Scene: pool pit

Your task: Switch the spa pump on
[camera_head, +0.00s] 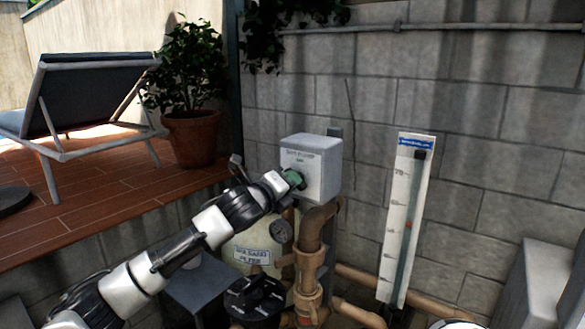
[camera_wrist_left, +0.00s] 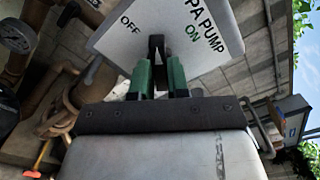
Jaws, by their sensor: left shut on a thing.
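The grey spa pump switch box (camera_head: 322,168) is mounted in front of the block wall, in the middle of the head view. In the left wrist view its pale front plate (camera_wrist_left: 215,18) is tilted and shows the words PUMP, OFF and ON. My left gripper (camera_head: 295,180) is at the front of the box. Its green fingers (camera_wrist_left: 158,72) are shut on the dark switch handle (camera_wrist_left: 156,46) between OFF and ON. The fingers hide much of the handle, so I cannot tell which position it points to. My right gripper is not in view.
Brown pipes (camera_head: 312,245), a filter tank (camera_head: 245,248) with a gauge (camera_head: 281,231) and a black-lidded unit (camera_head: 255,299) crowd the space below the box. A tall white scale board (camera_head: 404,220) stands to the right. A potted plant (camera_head: 192,138) and lounger (camera_head: 92,95) are on the deck.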

